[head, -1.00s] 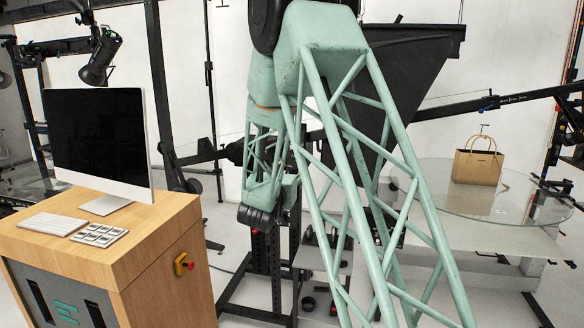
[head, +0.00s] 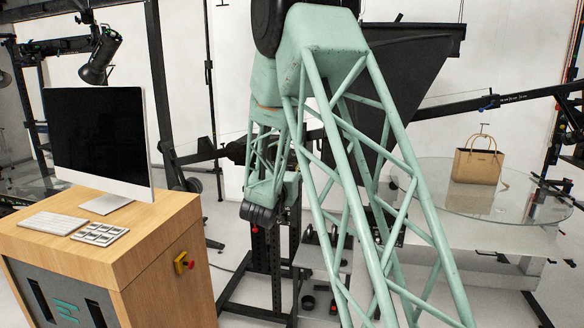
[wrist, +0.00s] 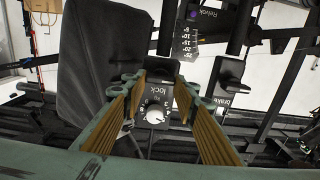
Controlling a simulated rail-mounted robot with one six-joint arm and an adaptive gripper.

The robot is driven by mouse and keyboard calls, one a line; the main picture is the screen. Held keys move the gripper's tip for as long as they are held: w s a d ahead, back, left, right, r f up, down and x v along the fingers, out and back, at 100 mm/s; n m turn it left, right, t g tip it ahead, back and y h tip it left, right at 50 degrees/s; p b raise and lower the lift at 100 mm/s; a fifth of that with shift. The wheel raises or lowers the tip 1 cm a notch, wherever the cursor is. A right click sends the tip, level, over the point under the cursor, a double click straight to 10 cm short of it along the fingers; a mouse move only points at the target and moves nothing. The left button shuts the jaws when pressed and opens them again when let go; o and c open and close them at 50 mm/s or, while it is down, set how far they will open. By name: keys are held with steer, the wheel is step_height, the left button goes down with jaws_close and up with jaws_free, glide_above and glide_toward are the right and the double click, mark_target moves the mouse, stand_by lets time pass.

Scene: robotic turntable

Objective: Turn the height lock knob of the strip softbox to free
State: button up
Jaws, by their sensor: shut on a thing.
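In the wrist view, my gripper (wrist: 160,82) has its two padded fingers closed on a black lever-like knob (wrist: 161,67), one fingertip at each side. The knob sits at the top of a dark plate (wrist: 160,92) marked "lock". A silver dial (wrist: 154,114) with numbers around it shows lower on this plate, between the fingers and apart from them. The fingers cover the sides of the plate. In the head view a large black softbox (head: 415,70) stands behind my arm. My fingers and the knob cannot be made out there.
In the wrist view a similar black lever (wrist: 230,72) on a plate marked "brake" stands close on the right. A dark panel (wrist: 105,65) is close on the left. In the head view are a wooden desk (head: 160,225) with a monitor (head: 98,135) and a glass turntable (head: 450,195) bearing a handbag (head: 478,165).

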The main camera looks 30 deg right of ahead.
steer(key=shift+n, duration=0.5)
steer(key=n+b, duration=0.1)
steer(key=n, duration=0.2)
steer(key=shift+w+a+f+n, duration=0.1)
steer(key=shift+n, duration=0.3)
steer(key=n, duration=0.5)
steer(key=n+p, duration=0.1)
steer(key=n, duration=0.3)
steer(key=shift+w+a, duration=0.1)
steer(key=shift+n+p, duration=0.7)
steer(key=shift+n, duration=1.3)
steer(key=shift+f, duration=0.1)
steer(key=o, duration=0.8)
steer(key=shift+o, duration=0.2)
